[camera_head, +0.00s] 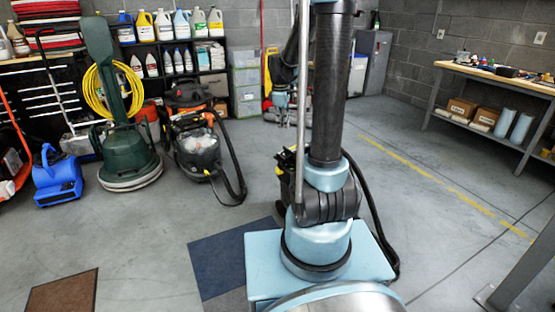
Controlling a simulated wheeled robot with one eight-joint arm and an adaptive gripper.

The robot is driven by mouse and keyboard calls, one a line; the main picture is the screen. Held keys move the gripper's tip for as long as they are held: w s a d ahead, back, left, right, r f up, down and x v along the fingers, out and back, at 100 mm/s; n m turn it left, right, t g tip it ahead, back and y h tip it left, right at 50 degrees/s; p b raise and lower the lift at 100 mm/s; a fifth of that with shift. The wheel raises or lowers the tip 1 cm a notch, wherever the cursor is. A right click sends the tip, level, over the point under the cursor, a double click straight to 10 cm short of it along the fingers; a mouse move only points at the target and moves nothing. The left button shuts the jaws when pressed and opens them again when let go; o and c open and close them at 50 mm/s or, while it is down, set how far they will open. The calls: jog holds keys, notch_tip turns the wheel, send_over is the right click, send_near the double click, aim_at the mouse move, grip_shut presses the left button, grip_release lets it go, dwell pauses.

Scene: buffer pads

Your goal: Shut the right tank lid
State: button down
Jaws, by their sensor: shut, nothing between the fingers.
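A black machine with small yellow parts (286,178) stands on the floor, mostly hidden behind my arm. A black hose curves down on its right. It may be the machine with the tanks, but no tank lid can be made out, so I cannot tell whether the right one is open or shut. My arm rises through the middle of the view and leaves it at the top. Its far end, pale blue and dark, hangs just left of the upper link, with my gripper (280,98) small and shut there, apparently holding nothing.
A black wet vacuum (198,150), a green floor polisher (128,160) and a blue blower (57,178) stand at left. A workbench (490,76) is at right. Dark mats (225,262) lie in front. The floor right of my arm is mostly clear.

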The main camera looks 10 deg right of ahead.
jog(key=w+a+f+n, duration=0.3)
jog(key=w+f+n, duration=0.7)
jog(key=w+f, duration=1.2)
jog(key=w+d+f, duration=0.1)
jog(key=d+f, duration=0.3)
jog(key=f, duration=0.4)
jog(key=shift+d+f+h, duration=0.2)
jog(key=shift+h, duration=0.2)
jog(key=shift+a+r+g, duration=0.1)
jog(key=shift+a+g, duration=0.05)
jog(key=shift+g, duration=0.15)
